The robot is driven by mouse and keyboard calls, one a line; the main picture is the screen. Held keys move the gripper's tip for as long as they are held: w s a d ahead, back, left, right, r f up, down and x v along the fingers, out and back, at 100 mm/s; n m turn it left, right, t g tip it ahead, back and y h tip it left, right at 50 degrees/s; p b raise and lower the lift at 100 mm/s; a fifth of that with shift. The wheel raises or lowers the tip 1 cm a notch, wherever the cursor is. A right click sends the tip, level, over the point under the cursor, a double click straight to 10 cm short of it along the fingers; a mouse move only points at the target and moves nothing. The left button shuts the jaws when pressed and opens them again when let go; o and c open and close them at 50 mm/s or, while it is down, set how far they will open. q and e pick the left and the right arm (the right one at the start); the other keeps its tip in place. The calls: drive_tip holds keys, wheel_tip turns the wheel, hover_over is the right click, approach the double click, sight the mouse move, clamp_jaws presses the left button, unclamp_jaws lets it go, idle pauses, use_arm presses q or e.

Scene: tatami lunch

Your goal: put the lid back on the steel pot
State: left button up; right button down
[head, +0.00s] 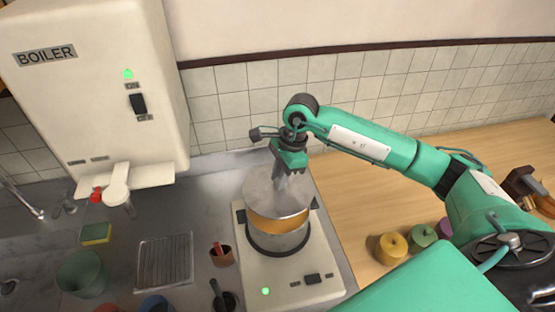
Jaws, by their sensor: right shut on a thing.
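The steel pot (278,240) stands on a white hot plate with a green light, in the lower middle of the head view. Its steel lid (262,199) is just above the pot, with an orange-brown band showing between lid and pot at the front. My right gripper (284,177) comes in from the right, points down and is shut on the lid near its middle. The lid's knob is hidden by the fingers. I cannot tell whether the far side of the lid touches the rim. My left gripper is not in view.
The hot plate (251,281) sits on a steel counter. A boiler (90,60) hangs at upper left, above a sponge (96,234), a green bin (82,272) and a cup (221,255). Wooden counter right holds yellow (391,248) and green (422,236) round things.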

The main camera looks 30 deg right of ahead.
drive_tip(key=shift+f+b, duration=0.3)
drive_tip(key=shift+f, duration=0.8)
wheel_tip(320, 180, down, 4)
drive_tip(key=shift+r+b, duration=0.2)
drive_tip(key=shift+b, duration=0.85)
drive_tip(key=shift+f+b, duration=0.35)
drive_tip(key=shift+b, duration=0.05)
drive_tip(key=shift+b, duration=0.85)
drive_tip(key=shift+f+b, duration=0.2)
drive_tip(key=shift+b, duration=0.75)
idle(0.5)
idle(0.4)
drive_tip(key=c, duration=0.7)
unclamp_jaws()
